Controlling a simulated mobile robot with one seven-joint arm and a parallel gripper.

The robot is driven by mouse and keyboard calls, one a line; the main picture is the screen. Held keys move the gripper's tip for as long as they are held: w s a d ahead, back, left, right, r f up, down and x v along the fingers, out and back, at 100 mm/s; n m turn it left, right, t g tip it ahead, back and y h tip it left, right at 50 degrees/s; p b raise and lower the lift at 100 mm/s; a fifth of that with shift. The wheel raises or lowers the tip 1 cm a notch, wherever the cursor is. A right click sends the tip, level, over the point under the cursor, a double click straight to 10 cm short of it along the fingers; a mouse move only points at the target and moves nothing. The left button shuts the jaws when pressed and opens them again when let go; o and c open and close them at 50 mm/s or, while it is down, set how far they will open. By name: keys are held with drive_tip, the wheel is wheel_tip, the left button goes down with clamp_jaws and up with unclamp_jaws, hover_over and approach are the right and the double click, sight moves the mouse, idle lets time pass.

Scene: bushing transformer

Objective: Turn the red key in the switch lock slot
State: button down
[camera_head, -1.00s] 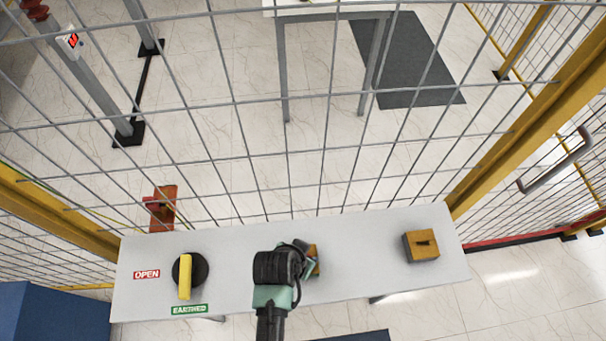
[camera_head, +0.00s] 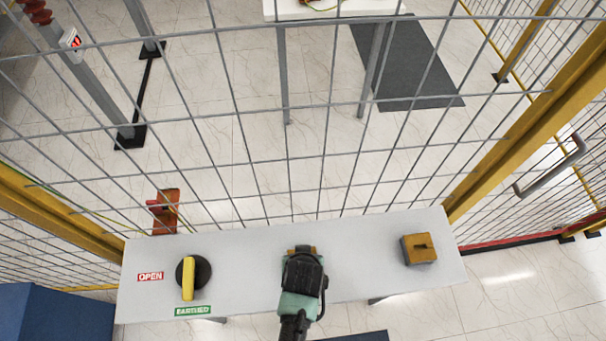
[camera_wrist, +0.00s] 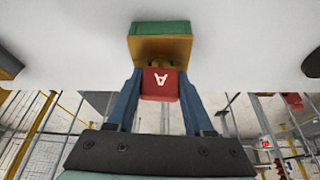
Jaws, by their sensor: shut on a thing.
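The red key (camera_wrist: 160,84), marked with an "A", shows in the wrist view between the two blue fingers of my gripper (camera_wrist: 159,86). My gripper is shut on it. The key meets the open yellow-brown face of the switch lock (camera_wrist: 160,47), a block with a green side. A small brass part shows between key and lock; how deep the key sits I cannot tell. In the head view my gripper (camera_head: 303,262) covers most of the lock (camera_head: 300,249) at the middle of the grey table (camera_head: 360,262). The key is hidden there.
A yellow block with a dark slot (camera_head: 419,249) stands at the table's right. A yellow handle on a black disc (camera_head: 188,278) sits at the left, by OPEN (camera_head: 150,277) and EARTHED (camera_head: 193,311) labels. A wire fence (camera_head: 270,150) rises behind the table.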

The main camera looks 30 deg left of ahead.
drive_tip(key=shift+n, duration=0.7)
drive_tip(key=shift+y, duration=0.3)
drive_tip(key=shift+c, duration=1)
unclamp_jaws()
drive_tip(key=b+v, duration=0.2)
drive_tip(key=v, duration=1.1)
drive_tip(key=shift+w, duration=0.15)
